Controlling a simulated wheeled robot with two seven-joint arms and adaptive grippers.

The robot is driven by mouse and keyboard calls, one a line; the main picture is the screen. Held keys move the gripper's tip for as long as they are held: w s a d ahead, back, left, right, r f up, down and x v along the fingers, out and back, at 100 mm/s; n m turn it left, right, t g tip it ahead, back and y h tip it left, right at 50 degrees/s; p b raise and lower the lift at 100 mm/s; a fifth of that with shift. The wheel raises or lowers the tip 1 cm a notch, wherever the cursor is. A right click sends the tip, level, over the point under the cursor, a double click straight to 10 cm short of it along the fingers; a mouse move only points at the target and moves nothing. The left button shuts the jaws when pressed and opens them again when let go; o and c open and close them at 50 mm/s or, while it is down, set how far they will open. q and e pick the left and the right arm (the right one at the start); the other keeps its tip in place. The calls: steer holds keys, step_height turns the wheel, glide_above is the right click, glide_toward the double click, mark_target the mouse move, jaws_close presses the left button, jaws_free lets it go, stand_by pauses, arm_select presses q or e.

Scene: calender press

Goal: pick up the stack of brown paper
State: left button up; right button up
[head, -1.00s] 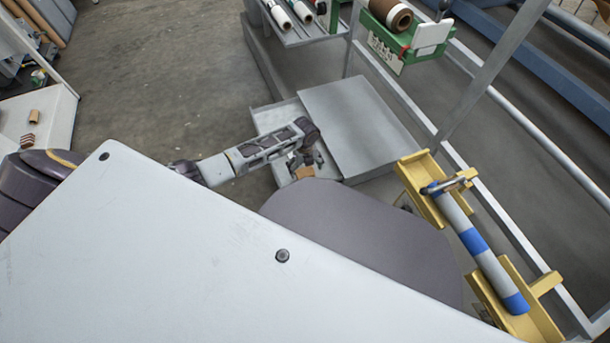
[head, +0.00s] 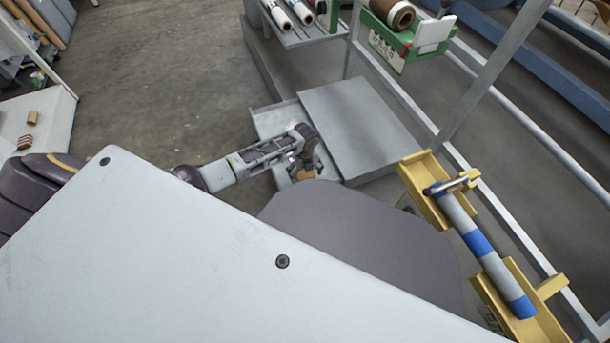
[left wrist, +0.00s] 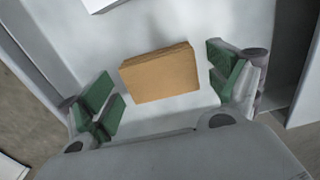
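The stack of brown paper (left wrist: 161,73) lies on a light grey surface (left wrist: 165,120) in the left wrist view. My left gripper (left wrist: 165,93) is open, with one green-padded finger on each side of the stack. There is a gap between each pad and the stack, so it does not touch them. In the head view the stack (head: 306,175) shows as a small brown patch below my left gripper (head: 304,166), partly hidden by it and by my own body. My right gripper is not in view.
A grey box-like cover (head: 358,115) stands right beside the tray (head: 275,122). A yellow stand (head: 425,187) holding a grey and blue roll (head: 476,243) is at the right. A green holder (head: 402,42) with a brown roll is at the top. Open floor lies to the left.

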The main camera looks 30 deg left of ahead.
mark_target(305, 173)
arm_select(q)
steer(key=c, duration=0.7)
steer(key=shift+c, duration=0.2)
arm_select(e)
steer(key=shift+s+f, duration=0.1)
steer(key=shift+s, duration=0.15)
arm_select(q)
steer(key=shift+r, duration=0.1)
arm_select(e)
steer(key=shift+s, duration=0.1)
arm_select(q)
steer(key=shift+r+p, duration=0.6)
steer(key=shift+r, duration=0.3)
step_height(305, 173, up, 6)
steer(key=p, duration=0.3)
steer(key=shift+f, duration=0.15)
steer(key=shift+r+p, duration=0.45)
steer(key=shift+r, duration=0.7)
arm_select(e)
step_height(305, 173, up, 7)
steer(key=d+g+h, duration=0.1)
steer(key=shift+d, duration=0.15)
